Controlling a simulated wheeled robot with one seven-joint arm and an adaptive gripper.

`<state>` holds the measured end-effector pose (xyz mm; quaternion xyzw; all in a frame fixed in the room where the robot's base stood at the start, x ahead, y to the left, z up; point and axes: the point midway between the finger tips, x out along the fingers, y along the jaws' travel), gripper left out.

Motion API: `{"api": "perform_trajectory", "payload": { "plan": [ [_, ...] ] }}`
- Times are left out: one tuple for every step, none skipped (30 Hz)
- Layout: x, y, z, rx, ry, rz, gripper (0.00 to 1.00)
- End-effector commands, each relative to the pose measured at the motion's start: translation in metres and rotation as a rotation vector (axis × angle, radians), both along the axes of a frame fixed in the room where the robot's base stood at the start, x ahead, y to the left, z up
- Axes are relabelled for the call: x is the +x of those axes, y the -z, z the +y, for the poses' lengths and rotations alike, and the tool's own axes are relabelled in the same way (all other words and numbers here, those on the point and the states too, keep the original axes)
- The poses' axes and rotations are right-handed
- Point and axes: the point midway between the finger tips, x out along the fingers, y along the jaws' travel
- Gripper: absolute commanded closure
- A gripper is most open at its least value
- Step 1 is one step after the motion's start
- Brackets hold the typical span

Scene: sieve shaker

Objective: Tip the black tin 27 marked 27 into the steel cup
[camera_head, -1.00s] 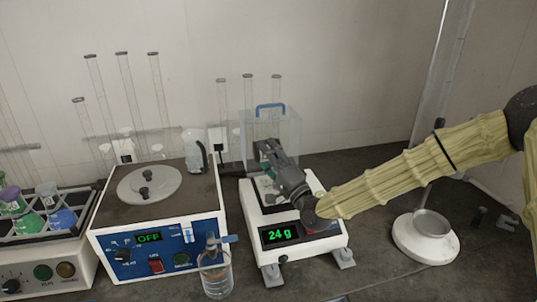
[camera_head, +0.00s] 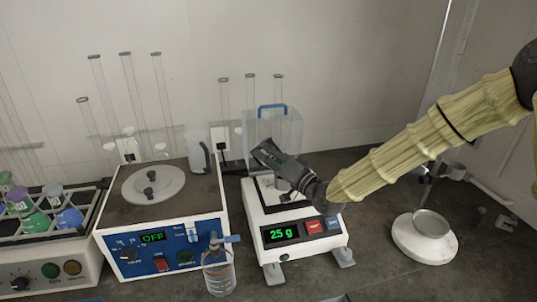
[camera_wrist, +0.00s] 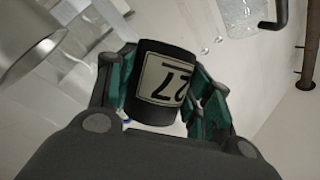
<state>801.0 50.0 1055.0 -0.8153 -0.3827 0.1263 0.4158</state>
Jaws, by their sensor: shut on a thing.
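The black tin (camera_wrist: 152,108) fills the middle of the wrist view, its pale label with 27 upside down. My gripper (camera_wrist: 160,82) is shut on it, with green-lined fingers on both sides. In the head view my gripper (camera_head: 262,152) is over the balance's pan, tilted, and the tin cannot be made out there. A shiny metal cylinder, seemingly the steel cup (camera_wrist: 30,42), shows at the upper left of the wrist view, apart from the tin. In the head view the cup is mostly hidden under my gripper. The tin's opening and contents are hidden.
The balance (camera_head: 262,257) reads 25 g. A clear box with a blue handle (camera_head: 272,107) stands right behind it. A round white stand (camera_head: 425,248) is right. Bench between balance and stand is clear.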

Motion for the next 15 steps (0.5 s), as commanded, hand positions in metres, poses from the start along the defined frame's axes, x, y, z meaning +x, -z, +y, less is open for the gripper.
{"api": "perform_trajectory", "payload": {
  "plan": [
    [-0.0002, -0.0065, 0.0008, -0.06, -0.002, -0.021, 0.83],
    [-0.0004, -0.0059, 0.0012, -0.097, -0.002, -0.033, 0.83],
    [0.0001, -0.0054, 0.0002, -0.138, -0.002, -0.047, 0.83],
    [-0.0001, -0.004, 0.0003, -0.164, -0.002, -0.054, 0.83],
    [-0.0002, -0.0027, 0.0005, -0.186, -0.002, -0.062, 0.83],
    [-0.0001, -0.0018, 0.0001, -0.207, -0.002, -0.068, 0.83],
    [0.0001, -0.0012, -0.0003, -0.218, -0.002, -0.073, 0.83],
    [0.0002, -0.0007, -0.0007, -0.226, -0.001, -0.075, 0.83],
    [0.0003, -0.0001, -0.001, -0.23, 0.0, -0.076, 0.83],
    [0.0003, 0.0003, -0.0011, -0.231, -0.001, -0.077, 0.83],
    [0.0004, 0.0005, -0.0011, -0.231, -0.001, -0.076, 0.83],
    [0.0003, 0.0006, -0.001, -0.23, 0.0, -0.076, 0.83],
    [0.0003, 0.0005, -0.001, -0.229, 0.0, -0.076, 0.83],
    [0.0003, 0.0005, -0.0009, -0.229, 0.0, -0.076, 0.83],
    [0.0002, 0.0003, -0.0008, -0.229, 0.0, -0.076, 0.83]
  ]
}}
